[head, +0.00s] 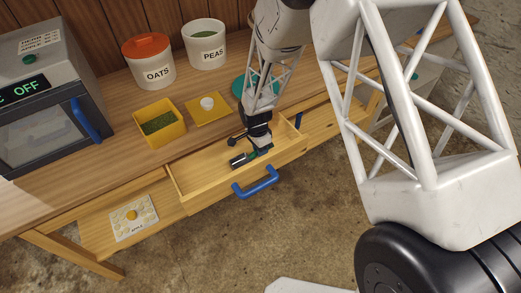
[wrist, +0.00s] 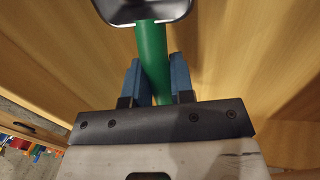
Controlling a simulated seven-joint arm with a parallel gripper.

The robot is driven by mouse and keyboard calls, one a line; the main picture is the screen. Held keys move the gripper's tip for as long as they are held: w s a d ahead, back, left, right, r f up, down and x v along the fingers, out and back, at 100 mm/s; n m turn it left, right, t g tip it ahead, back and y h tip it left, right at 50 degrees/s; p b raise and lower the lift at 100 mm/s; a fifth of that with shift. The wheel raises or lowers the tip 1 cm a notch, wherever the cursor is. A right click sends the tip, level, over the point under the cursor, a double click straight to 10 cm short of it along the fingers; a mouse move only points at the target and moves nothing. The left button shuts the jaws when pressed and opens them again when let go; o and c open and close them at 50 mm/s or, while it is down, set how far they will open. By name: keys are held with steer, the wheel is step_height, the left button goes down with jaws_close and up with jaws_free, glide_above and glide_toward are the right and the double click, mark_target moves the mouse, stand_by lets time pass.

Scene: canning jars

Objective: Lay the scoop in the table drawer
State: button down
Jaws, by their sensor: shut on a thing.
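The table drawer (head: 207,176) is pulled open below the tabletop, with a blue handle (head: 255,182) on its front. My gripper (head: 259,149) reaches down there and is shut on the green handle. In the wrist view the blue fingers of my gripper (wrist: 154,78) close on both sides of the handle of the scoop (wrist: 151,45). The bowl is at the top edge, partly cut off. Whether the scoop touches the drawer floor I cannot tell.
On the table stand an OATS jar (head: 149,62) with an orange lid, an open PEAS jar (head: 206,45), a yellow box (head: 159,124) of green contents and a yellow board (head: 208,109) with a small white item. An oven-like appliance (head: 50,85) stands left. A patterned card (head: 134,217) lies below.

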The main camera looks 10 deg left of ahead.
steer(key=shift+f, duration=0.1)
steer(key=c, duration=0.9)
jaws_free()
step_height(320, 180, up, 8)
steer(key=w+a, duration=0.1)
steer(key=shift+f, duration=0.2)
stand_by(0.6)
